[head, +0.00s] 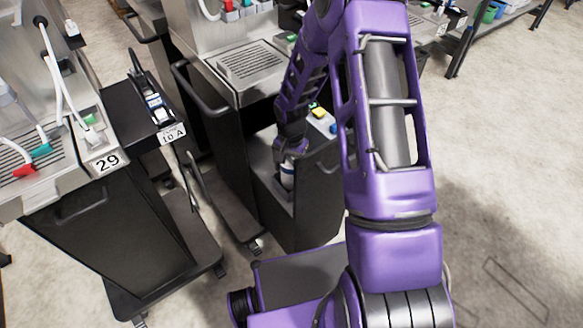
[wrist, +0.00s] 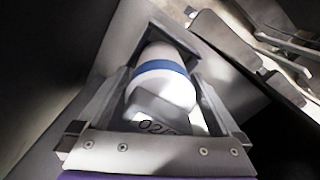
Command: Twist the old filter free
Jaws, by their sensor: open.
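The old filter is a white cylinder with a blue band (wrist: 160,72), seated in a square metal recess in the wrist view. Part of a dark printed marking shows near its lower end. In the head view the filter (head: 287,175) stands in the open bay of the dark middle cabinet, partly hidden by my gripper. My gripper (head: 288,152) reaches down into that bay from above. In the wrist view my gripper's fingers (wrist: 166,92) stand open on either side of the filter. I cannot tell whether they touch it.
The bay's dark walls (head: 270,205) stand close around my gripper. On the cabinet's right ledge lie small yellow and blue items (head: 320,112). A dark side shelf (head: 150,118) and the cart numbered 29 (head: 104,160) stand to the left. The floor at right is clear.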

